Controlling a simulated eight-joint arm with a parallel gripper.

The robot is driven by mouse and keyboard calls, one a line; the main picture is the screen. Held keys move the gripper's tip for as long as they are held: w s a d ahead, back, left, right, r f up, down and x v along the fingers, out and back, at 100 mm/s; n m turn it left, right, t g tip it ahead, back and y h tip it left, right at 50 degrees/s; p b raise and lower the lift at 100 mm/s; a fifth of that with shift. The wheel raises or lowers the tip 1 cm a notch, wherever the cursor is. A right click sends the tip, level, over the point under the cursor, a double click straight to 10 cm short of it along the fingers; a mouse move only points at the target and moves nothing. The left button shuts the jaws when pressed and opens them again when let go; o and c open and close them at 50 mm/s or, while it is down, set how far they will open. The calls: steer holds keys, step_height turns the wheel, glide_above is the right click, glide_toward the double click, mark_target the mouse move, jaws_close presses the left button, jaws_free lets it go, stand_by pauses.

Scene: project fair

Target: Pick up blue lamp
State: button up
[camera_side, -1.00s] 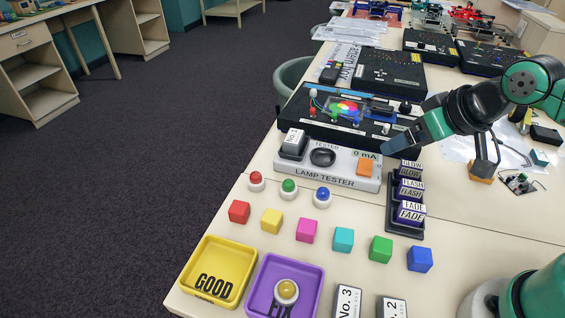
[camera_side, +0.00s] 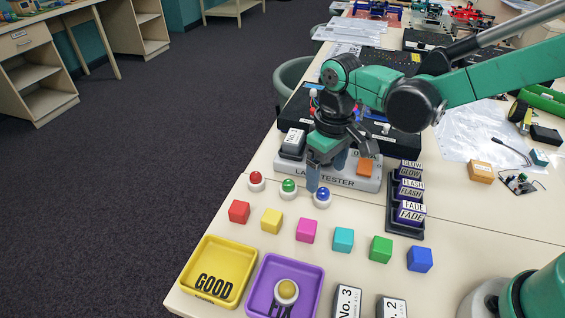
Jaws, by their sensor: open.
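The blue lamp (camera_side: 322,198) is a small blue dome on a white round base. It stands on the table at the right end of a row with a green lamp (camera_side: 289,188) and a red lamp (camera_side: 256,181). My gripper (camera_side: 327,176) points down just above and behind the blue lamp, with its jaws apart. One finger comes down close beside the lamp's upper left; I cannot tell whether it touches. The gripper hides part of the lamp tester (camera_side: 345,179) behind it.
A row of coloured cubes, including a magenta cube (camera_side: 306,230) and a cyan cube (camera_side: 343,239), lies in front of the lamps. A yellow tray (camera_side: 207,288) and a purple tray (camera_side: 262,296) stand at the front. A dark rack (camera_side: 391,217) of labelled blocks is to the right.

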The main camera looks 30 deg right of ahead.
mark_target(324, 189)
steer(key=shift+f, duration=2.75)
jaws_close()
